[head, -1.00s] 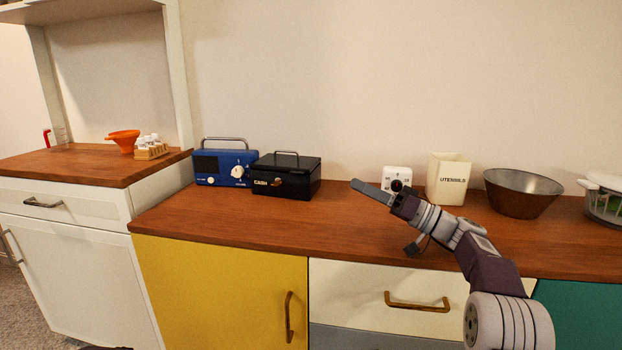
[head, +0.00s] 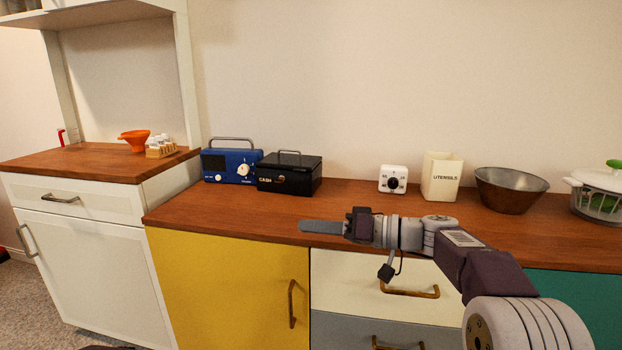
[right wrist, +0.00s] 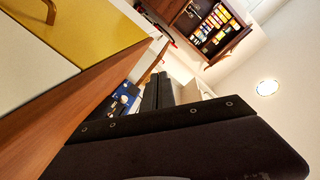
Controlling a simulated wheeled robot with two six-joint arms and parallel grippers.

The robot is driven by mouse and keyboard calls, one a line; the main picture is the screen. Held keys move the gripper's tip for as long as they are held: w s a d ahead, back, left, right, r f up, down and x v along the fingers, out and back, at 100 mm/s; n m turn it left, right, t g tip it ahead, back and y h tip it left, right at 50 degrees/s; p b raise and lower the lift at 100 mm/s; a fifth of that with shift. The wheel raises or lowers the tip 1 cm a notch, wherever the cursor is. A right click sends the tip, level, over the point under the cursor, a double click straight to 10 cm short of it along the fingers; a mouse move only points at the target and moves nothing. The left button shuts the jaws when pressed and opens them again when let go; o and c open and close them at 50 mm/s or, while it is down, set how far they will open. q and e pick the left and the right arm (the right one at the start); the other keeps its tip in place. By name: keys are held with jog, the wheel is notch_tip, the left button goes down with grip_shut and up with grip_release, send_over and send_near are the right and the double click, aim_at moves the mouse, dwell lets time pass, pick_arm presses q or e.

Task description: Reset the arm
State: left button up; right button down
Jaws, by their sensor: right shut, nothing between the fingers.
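My right gripper (head: 322,227) shows in the head view, its arm coming in from the lower right. It points left, roughly level, in front of the counter's front edge and above the cabinet fronts. Its fingers are shut with nothing between them. The right wrist view shows the dark shut fingers (right wrist: 158,92) with the counter edge beside them. My left gripper does not show in either view.
On the wooden counter (head: 340,205) stand a blue radio (head: 222,168), a black cash box (head: 290,176), a white timer (head: 393,180), a utensils holder (head: 441,178), a metal bowl (head: 510,190) and a salad spinner (head: 600,195). A white hutch (head: 95,240) holds an orange funnel (head: 134,140).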

jog(key=s+d+f+m+g+h, duration=0.2)
jog(key=s+f+h, duration=0.2)
jog(key=s+f, duration=0.5)
jog(key=s+d+f+m+g+h, duration=0.2)
jog(key=s+f+h, duration=0.35)
jog(key=f, duration=0.65)
jog(key=s+d+f+m+h, duration=0.2)
jog(key=s+d+f+h, duration=0.4)
jog(key=s+d+f, duration=0.55)
notch_tip(320, 180, up, 37)
jog(key=w+d+m+p, duration=0.1)
jog(key=d+p, duration=0.1)
jog(key=p, duration=3.6)
jog(key=shift+w+p, duration=0.25)
jog(key=shift+p, duration=0.1)
jog(key=shift+r, duration=0.1)
